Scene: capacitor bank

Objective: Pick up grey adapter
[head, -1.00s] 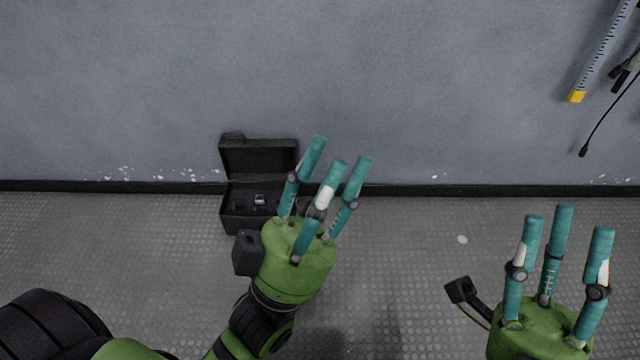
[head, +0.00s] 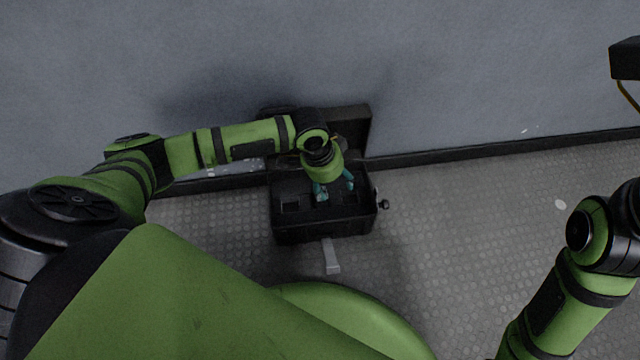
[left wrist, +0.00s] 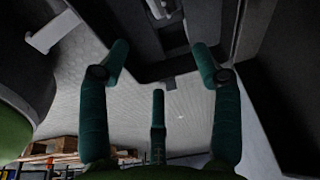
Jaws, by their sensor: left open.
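An open black case (head: 290,233) stands on the floor against the wall, its lid (head: 355,125) raised. My left gripper (head: 328,192) points down into the case, its teal fingers spread. In the left wrist view its open fingers (left wrist: 159,58) show nothing held between them. A pale fitting (left wrist: 158,8) shows beyond the fingers inside the dark case; I cannot tell whether it is the grey adapter. A light grey piece (head: 332,260) is in front of the case, and a pale block also shows in the left wrist view (left wrist: 52,33). My right gripper is out of view.
The grey wall (head: 480,70) rises close behind the case. A small black knob-like part (head: 384,204) sticks out at the case's right side.

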